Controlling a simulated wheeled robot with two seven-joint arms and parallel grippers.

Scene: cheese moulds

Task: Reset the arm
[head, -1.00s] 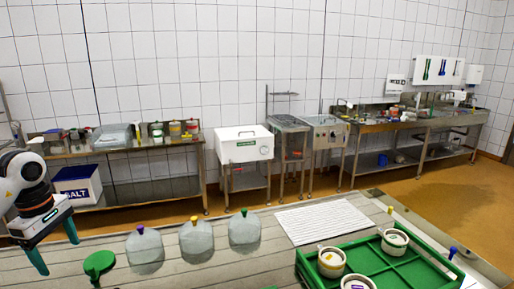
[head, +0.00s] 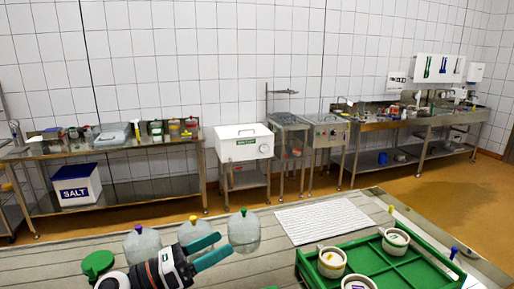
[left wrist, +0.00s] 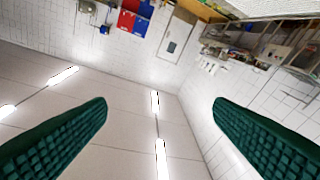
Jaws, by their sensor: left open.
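My left gripper (head: 220,248) shows at the lower middle of the head view, with its green fingers apart and nothing between them. It is above the near table, in front of the clear bags. In the left wrist view its two green fingers (left wrist: 160,125) are spread wide. Behind them are only ceiling lights, white walls and distant furniture, so the camera is tilted upward. My right gripper is not in view.
A green lid (head: 97,263) lies at left. A green tray (head: 405,270) with white moulds (head: 332,262) is at right, near a white ribbed mat (head: 318,222).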

